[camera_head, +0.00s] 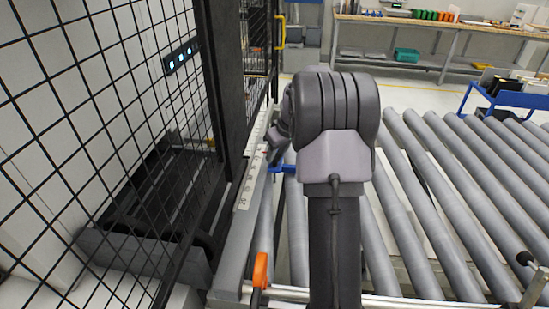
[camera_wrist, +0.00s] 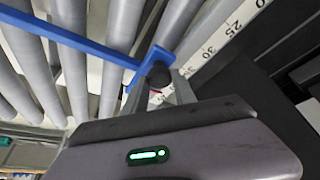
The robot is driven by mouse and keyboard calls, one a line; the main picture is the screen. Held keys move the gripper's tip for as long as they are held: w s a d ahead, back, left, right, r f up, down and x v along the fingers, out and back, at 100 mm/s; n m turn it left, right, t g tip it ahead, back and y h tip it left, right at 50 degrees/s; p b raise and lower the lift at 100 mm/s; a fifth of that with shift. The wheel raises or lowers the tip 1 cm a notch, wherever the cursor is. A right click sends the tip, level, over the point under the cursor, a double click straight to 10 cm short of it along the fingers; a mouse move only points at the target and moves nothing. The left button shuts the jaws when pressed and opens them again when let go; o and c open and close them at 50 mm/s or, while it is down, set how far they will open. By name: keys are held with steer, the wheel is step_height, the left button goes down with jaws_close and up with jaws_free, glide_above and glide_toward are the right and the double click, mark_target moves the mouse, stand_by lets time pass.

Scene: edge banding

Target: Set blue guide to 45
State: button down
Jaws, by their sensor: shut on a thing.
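The blue guide (camera_wrist: 95,48) is a long flat bar with a short cross-piece at its end, lying over the rollers in the wrist view. A small blue part of it (camera_head: 284,168) shows beside my arm in the head view. My gripper (camera_wrist: 160,92) is shut on the dark round knob (camera_wrist: 158,76) at the guide's end. The white scale (camera_wrist: 222,38) runs beside the guide's end, with 25 and 30 readable; the guide is past the 30, but its exact reading is hidden. In the head view the scale (camera_head: 247,185) lies along the conveyor's left edge.
Grey rollers (camera_head: 455,190) spread to the right of my arm. A black mesh fence (camera_head: 90,120) and post stand close on the left. An orange-topped handle (camera_head: 260,270) is at the near edge. A workbench (camera_head: 440,25) and a blue cart (camera_head: 510,97) are farther back.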

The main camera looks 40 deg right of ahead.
steer(key=shift+w+d+r+p, duration=0.2)
steer(key=shift+w+d+p, duration=0.3)
steer(key=shift+w+d, duration=0.1)
steer(key=shift+w+d+f, duration=0.1)
steer(key=shift+d+f, duration=0.05)
steer(key=shift+d, duration=0.05)
steer(key=c, duration=1)
jaws_free()
steer(key=shift+c, duration=0.2)
steer(key=shift+a, duration=0.1)
steer(key=p+v, duration=0.4)
steer(key=v, duration=1.3)
steer(key=shift+r, duration=0.25)
